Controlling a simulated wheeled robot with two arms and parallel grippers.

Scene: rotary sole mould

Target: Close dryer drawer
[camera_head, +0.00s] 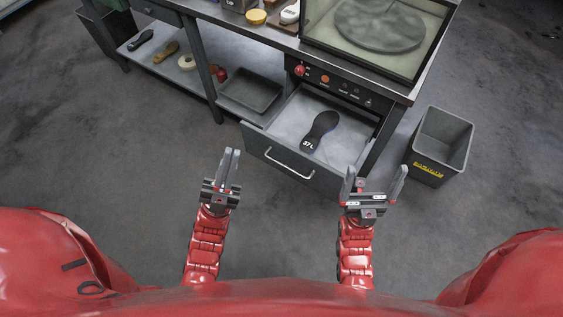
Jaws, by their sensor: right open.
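The dryer drawer (262,144) is pulled out from the dark cabinet below the glass-sided dryer (362,62). It has a silver bar handle (290,166) on its front. A black sole (321,128) marked "37 L" lies on the drawer's pale floor. My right gripper (375,172) is open and empty, in front of the drawer's right front corner, apart from the handle. My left gripper (231,156) is to the left of the drawer front, with nothing seen in it. Its fingers look close together, but their gap is unclear.
A dark bin (440,145) with yellow lettering stands right of the drawer. A grey tray (250,91) and more soles rest on the lower shelf at left. A red button (299,70) is on the dryer's panel. The floor before the drawer is clear.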

